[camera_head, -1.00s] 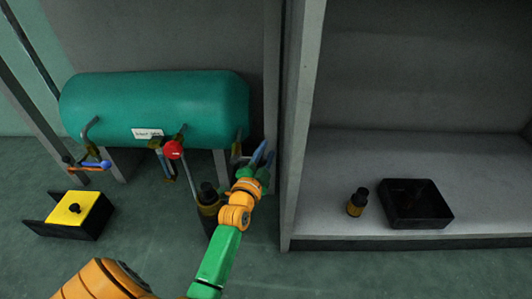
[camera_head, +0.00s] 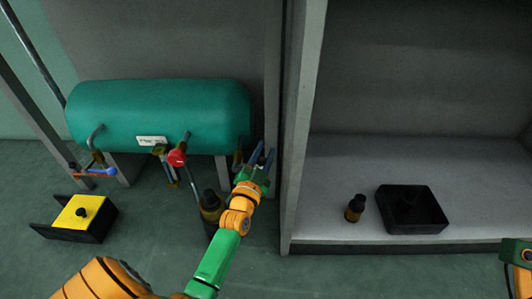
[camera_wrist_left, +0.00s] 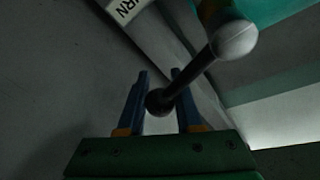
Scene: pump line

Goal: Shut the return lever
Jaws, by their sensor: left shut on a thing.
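The return lever (camera_wrist_left: 198,68) shows in the left wrist view as a dark rod running from a pale grey ball to a dark round knob (camera_wrist_left: 158,102). My right gripper is outside the view; only part of that arm shows at the right edge.
A grey upright panel (camera_head: 296,130) stands close right of my left gripper. A dark bottle (camera_head: 210,203) stands beside the forearm. A red knob (camera_head: 177,158) and blue handle (camera_head: 104,171) are at the tank's front. The shelf holds a small bottle (camera_head: 354,208) and black tray (camera_head: 436,222).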

